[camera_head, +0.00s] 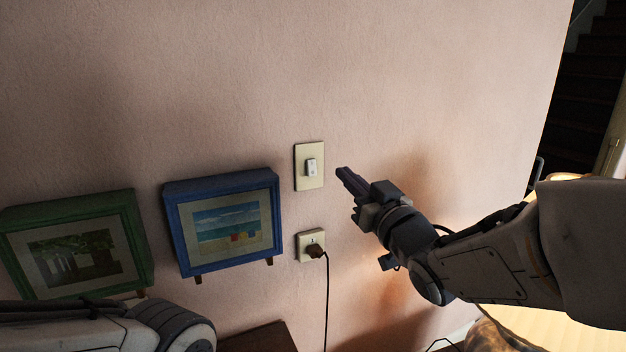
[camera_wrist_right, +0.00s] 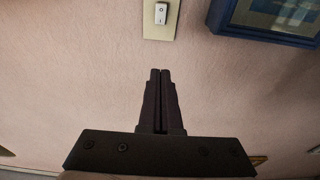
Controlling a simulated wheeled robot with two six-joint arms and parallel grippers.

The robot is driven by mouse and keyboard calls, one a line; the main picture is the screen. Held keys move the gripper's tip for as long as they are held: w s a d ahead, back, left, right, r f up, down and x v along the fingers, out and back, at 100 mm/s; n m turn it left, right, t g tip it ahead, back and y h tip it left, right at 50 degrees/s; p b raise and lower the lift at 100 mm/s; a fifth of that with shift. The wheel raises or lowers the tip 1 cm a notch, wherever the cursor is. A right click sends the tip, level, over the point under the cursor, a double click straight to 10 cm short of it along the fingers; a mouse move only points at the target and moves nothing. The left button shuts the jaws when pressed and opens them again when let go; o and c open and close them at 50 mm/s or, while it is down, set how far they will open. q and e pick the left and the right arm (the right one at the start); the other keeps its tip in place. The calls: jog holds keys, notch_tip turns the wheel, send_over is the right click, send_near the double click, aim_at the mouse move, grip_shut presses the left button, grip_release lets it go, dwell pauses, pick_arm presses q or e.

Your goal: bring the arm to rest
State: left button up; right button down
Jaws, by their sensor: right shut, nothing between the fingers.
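My right arm comes in from the right in the head view. Its gripper (camera_head: 346,178) is shut and empty, its tips just right of the light switch (camera_head: 311,167) and apart from it as far as I can tell. In the right wrist view the two fingers (camera_wrist_right: 160,75) lie together, pointing toward the switch plate (camera_wrist_right: 152,32), with bare wall showing between. Part of my left arm shows at the lower left of the head view; its gripper is out of the picture.
A power outlet (camera_head: 304,253) with a plug and dark cord (camera_head: 326,300) sits below the switch. A blue-framed beach picture (camera_head: 175,230) and a green-framed picture (camera_head: 142,250) are to the left. A dark wooden surface (camera_head: 258,339) is at the bottom. The wall above is clear.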

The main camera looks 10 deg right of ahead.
jog(key=s+a+f+n+g+h+p, duration=0.1)
jog(key=s+a+f+g, duration=0.2)
jog(key=a+f+g, duration=0.3)
jog(key=s+a+f+g, duration=0.3)
jog(key=f, duration=0.6)
jog(key=s+a+f+n+g, duration=0.1)
jog(key=s+f+g, duration=0.1)
jog(key=s, duration=0.5)
jog(key=s+a+f+n+g+h+p, duration=0.1)
jog(key=s+f+g, duration=0.1)
jog(key=s+g, duration=0.3)
jog(key=s+a+f+n+g+h, duration=0.1)
jog(key=s+a+f+n+g, duration=0.1)
jog(key=s, duration=0.7)
jog(key=shift+s+f+g, duration=0.2)
jog(key=shift+f+g, duration=0.2)
jog(key=shift+g, duration=0.3)
jog(key=shift+d, duration=0.1)
